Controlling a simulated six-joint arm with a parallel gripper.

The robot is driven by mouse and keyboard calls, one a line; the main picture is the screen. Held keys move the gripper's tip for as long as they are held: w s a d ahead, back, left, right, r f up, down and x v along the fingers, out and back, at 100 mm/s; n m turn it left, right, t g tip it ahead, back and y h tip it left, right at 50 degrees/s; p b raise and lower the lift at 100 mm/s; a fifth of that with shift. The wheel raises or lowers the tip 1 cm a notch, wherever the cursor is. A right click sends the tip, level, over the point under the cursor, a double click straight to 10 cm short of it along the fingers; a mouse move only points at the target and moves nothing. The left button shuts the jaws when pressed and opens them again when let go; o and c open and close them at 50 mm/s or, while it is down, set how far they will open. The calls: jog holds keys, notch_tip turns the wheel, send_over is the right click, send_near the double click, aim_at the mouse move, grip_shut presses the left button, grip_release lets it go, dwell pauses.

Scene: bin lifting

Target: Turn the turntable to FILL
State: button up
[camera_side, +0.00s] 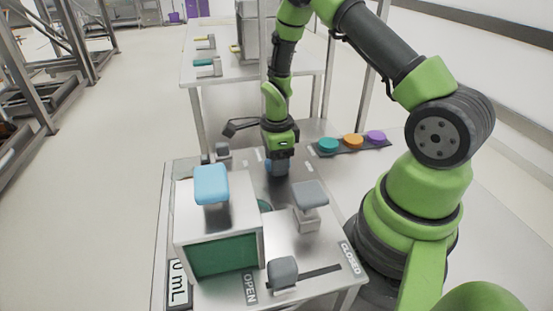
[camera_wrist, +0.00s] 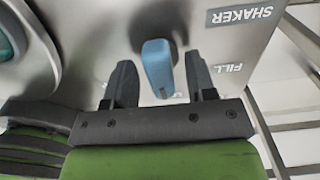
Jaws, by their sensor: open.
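My gripper (camera_wrist: 159,62) is open, with one dark finger on each side of a blue handle (camera_wrist: 157,72). Gaps show between the handle and the fingers in the wrist view. The side view shows my gripper (camera_side: 278,160) pointing down over the metal table, with the blue handle (camera_side: 276,169) at its fingers and partly hidden. The FILL label (camera_wrist: 227,68) lies right of the handle, beside the SHAKER label (camera_wrist: 239,15). A round grey rim with teal inside (camera_wrist: 22,45) is at the left; I cannot tell whether it belongs to the turntable.
A metal box (camera_side: 220,225) with a green front and light-blue top block (camera_side: 211,183) stands front left. A grey-topped post (camera_side: 309,195) and a grey slider knob (camera_side: 282,271) stand near the front. Teal, orange and purple buttons (camera_side: 353,141) lie at the right.

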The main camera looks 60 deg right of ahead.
jog(key=c, duration=0.9)
jog(key=shift+n, duration=0.3)
jog(key=n, duration=1.2)
jog(key=shift+n, duration=0.3)
jog(key=o, duration=0.9)
